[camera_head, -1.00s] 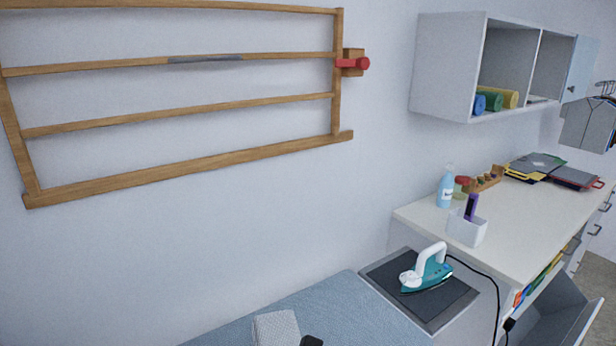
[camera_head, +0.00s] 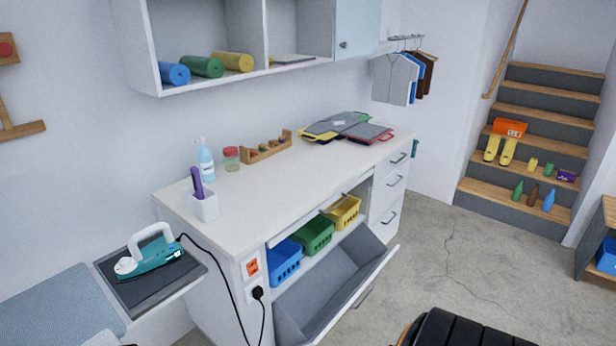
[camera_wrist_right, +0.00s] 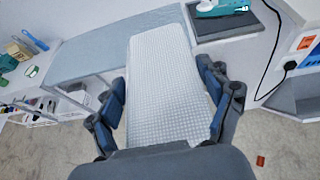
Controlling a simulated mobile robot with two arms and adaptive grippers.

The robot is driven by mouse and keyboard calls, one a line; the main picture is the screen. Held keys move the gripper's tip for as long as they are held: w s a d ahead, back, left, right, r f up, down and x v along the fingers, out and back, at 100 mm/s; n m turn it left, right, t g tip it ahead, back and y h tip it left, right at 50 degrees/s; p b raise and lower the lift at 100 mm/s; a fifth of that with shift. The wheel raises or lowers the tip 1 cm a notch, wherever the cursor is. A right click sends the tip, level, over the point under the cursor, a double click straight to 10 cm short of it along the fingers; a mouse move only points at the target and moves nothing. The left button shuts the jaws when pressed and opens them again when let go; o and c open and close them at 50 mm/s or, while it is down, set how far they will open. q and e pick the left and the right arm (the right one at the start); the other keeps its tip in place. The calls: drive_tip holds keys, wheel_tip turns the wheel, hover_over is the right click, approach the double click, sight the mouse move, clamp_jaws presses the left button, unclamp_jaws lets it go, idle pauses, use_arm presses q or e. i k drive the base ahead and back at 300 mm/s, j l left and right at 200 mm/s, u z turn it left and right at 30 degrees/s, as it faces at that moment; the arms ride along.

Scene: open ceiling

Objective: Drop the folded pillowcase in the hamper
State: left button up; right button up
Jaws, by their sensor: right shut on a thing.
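The folded pillowcase (camera_wrist_right: 165,80) is white with a fine check pattern. It fills the middle of the right wrist view, and my right gripper (camera_wrist_right: 164,105) is shut on it, with blue-padded fingers at both its sides. A pale corner (camera_head: 103,339), which looks like the pillowcase, shows at the bottom left of the head view. The hamper appears to be the grey tilt-out bin (camera_head: 318,293) under the counter, tipped open. In the right wrist view the pillowcase lies in front of the ironing board, apart from the hamper. My left gripper is in neither view.
The blue ironing board (camera_head: 58,312) carries a teal iron (camera_head: 150,258) on a dark rest; its cord hangs beside the hamper. Blue, green (camera_head: 314,236) and yellow baskets sit above the bin. The white counter (camera_head: 262,196) overhangs it.

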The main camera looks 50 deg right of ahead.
sight(320, 295)
drive_tip(key=l+u, duration=0.1)
drive_tip(key=l, duration=0.35)
drive_tip(key=k+l+u, duration=0.1)
drive_tip(key=l, duration=0.3)
drive_tip(key=k+l+u, duration=0.15)
drive_tip(key=l, duration=0.3)
drive_tip(key=k+l+u, duration=0.1)
drive_tip(key=l, duration=0.35)
drive_tip(key=k+l+u, duration=0.1)
drive_tip(key=l, duration=0.3)
drive_tip(key=k+l+u, duration=0.1)
drive_tip(key=l, duration=0.3)
drive_tip(key=k, duration=0.05)
